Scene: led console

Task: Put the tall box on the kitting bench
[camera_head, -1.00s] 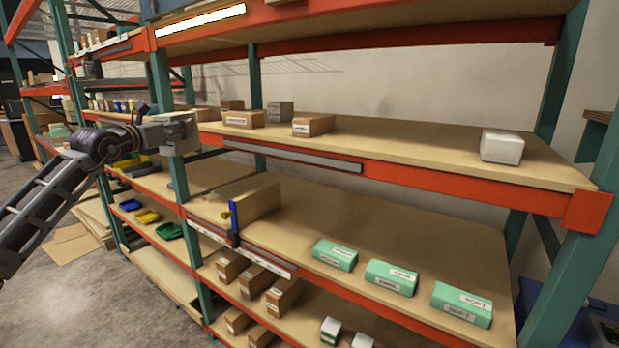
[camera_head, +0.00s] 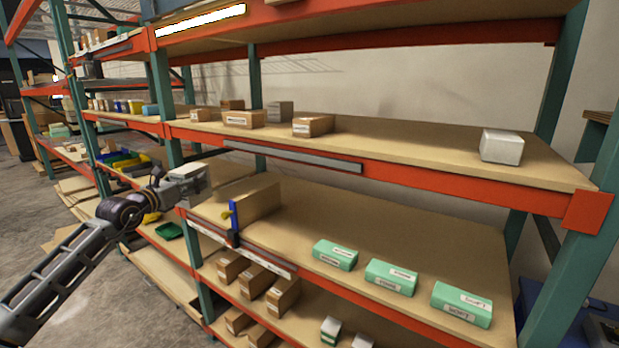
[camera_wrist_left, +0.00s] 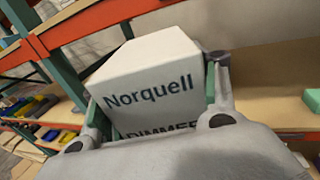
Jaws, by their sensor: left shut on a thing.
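My left gripper (camera_head: 188,182) is in front of the rack's left upright in the head view, near the left end of the middle shelf. It is shut on a white box, which fills the middle of the left wrist view (camera_wrist_left: 150,75). The box's face reads "Norquell", with "DIMMER" partly hidden below by the gripper. The gripper's fingers (camera_wrist_left: 155,98) lie along two sides of the box. In the head view the box is small and hard to tell from the gripper. I cannot identify the kitting bench in these frames. My right gripper is out of view.
The middle shelf (camera_head: 390,235) holds a brown carton (camera_head: 258,197) close by, with a blue-and-yellow piece (camera_head: 234,220) at its front. Green boxes (camera_head: 391,277) stand to the right. Cartons (camera_head: 312,125) and a white box (camera_head: 502,146) stand on the shelf above. Floor shows at left.

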